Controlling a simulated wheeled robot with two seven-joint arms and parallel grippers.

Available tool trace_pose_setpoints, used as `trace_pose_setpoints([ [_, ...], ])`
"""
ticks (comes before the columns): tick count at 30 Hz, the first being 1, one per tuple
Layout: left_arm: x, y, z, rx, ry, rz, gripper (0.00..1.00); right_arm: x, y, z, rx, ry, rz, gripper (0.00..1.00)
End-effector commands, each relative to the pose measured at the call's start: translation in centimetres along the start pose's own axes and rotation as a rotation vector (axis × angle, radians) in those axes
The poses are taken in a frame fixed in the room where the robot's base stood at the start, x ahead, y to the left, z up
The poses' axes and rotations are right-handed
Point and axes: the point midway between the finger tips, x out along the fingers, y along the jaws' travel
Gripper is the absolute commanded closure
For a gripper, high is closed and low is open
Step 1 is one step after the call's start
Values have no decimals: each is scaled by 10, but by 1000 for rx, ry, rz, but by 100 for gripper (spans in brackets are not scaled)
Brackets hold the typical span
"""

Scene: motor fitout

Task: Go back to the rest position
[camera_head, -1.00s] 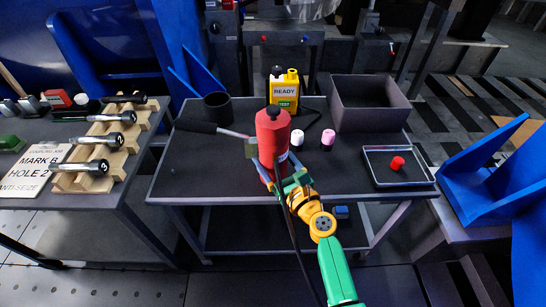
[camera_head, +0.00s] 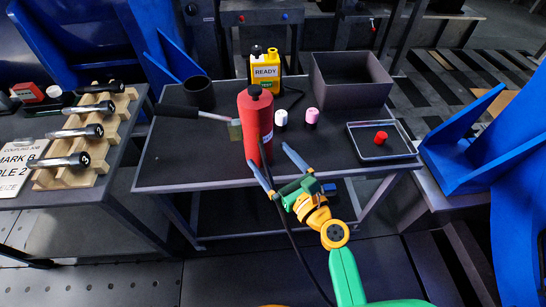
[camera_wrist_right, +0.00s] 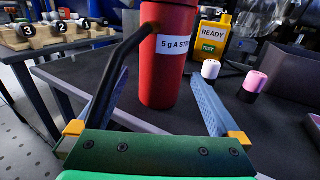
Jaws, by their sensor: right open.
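My right gripper (camera_head: 267,153) is open and empty at the front edge of the dark table (camera_head: 190,165). Its two blue-grey fingers are spread, and it points at the red canister (camera_head: 256,115), which stands upright on the table. In the right wrist view the canister (camera_wrist_right: 168,60), with a white label, stands just beyond the open fingers, apart from them. A black hose (camera_wrist_right: 108,85) runs from the canister down across the left finger's side and hides much of that finger. My left gripper is not in the head view.
A tray (camera_head: 412,152) holds a red knob (camera_head: 381,138). A wooden rack (camera_head: 112,127) stands left. Blue brackets (camera_head: 470,150) stand right.

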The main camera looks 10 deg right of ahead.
Motion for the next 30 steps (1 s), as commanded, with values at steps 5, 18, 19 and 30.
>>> trace_pose_setpoints([
  [5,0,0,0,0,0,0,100,-6,0,0,-9,1,2,0],
  [18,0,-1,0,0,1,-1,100,-142,37,-112,-1867,342,939,0],
  [19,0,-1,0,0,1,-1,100,-154,32,-117,-1949,354,1019,0],
  [30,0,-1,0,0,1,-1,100,-246,-16,-162,-2373,384,1780,0],
])
